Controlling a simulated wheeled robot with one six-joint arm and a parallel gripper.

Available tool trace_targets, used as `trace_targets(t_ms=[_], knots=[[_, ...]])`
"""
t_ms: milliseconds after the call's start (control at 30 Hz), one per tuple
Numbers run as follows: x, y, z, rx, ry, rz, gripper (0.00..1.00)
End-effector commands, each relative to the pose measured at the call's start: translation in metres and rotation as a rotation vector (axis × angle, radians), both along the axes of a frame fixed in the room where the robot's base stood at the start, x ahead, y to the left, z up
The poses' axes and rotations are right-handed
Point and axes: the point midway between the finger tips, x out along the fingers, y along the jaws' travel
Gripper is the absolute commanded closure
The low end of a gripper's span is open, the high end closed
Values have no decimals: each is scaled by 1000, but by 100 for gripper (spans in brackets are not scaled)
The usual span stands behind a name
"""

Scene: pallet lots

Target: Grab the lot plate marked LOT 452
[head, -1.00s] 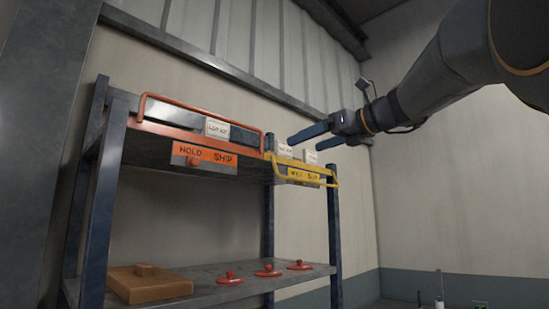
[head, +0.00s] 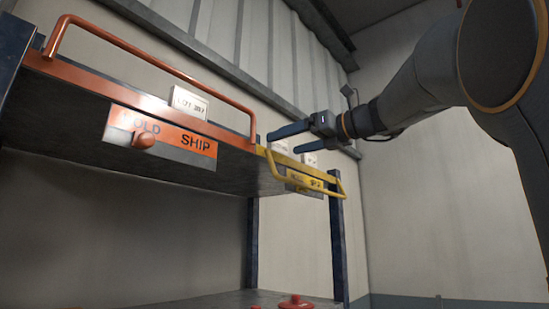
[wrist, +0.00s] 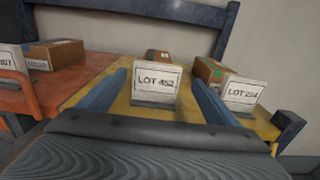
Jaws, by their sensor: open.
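The lot plate marked LOT 452 (wrist: 157,83) is a small white upright plate with dark print, standing on the yellow section of the shelf in the wrist view. My gripper (head: 282,143) is open, its two blue fingers extended over the yellow section. In the wrist view the fingers lie to the left and right of the LOT 452 plate, with gaps on both sides. In the head view, the print on the plates by my fingers is too small to read.
Right of it stands a plate that seems to read LOT 224 (wrist: 243,92). Another plate (head: 188,104) stands on the orange section (head: 230,136). Cardboard boxes (wrist: 54,54) sit behind the plates. Orange and yellow rails run along the front; a blue post (wrist: 225,32) rises behind.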

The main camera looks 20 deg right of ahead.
Motion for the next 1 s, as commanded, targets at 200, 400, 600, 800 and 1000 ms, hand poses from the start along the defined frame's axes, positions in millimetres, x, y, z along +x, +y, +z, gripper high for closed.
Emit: trace_targets(t_ms=[200, 400, 600, 800, 1000], knots=[[16, 16, 1, 0, 1, 9, 16], [30, 27, 3, 0, 1, 6, 16], [51, 43, 5, 0, 1, 4, 16], [60, 49, 4, -1, -1, 0, 16], [60, 48, 3, -1, -1, -1, 19]])
